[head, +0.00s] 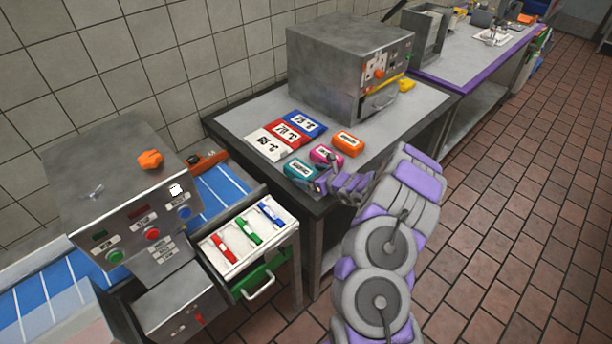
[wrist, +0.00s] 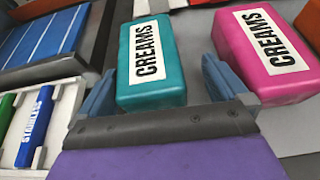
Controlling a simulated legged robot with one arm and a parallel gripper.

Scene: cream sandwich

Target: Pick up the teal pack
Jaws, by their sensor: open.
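The teal pack (head: 300,171) lies on the near edge of the grey table, with a white label. In the wrist view the teal pack (wrist: 152,62) shows its label reading CREAMS. My gripper (head: 322,184) is at the table's edge, right beside the teal pack. In the wrist view the two blue fingers of my gripper (wrist: 155,85) are apart, one on either side of the pack's near end. I cannot tell whether they touch it. The pack appears to rest on the table.
A pink CREAMS pack (wrist: 265,55) lies close to the right finger. An orange pack (head: 347,141) and red, white and blue temperature cards (head: 287,131) lie behind. A metal oven (head: 350,65) stands at the back. An open drawer (head: 250,238) with colored items is at the left.

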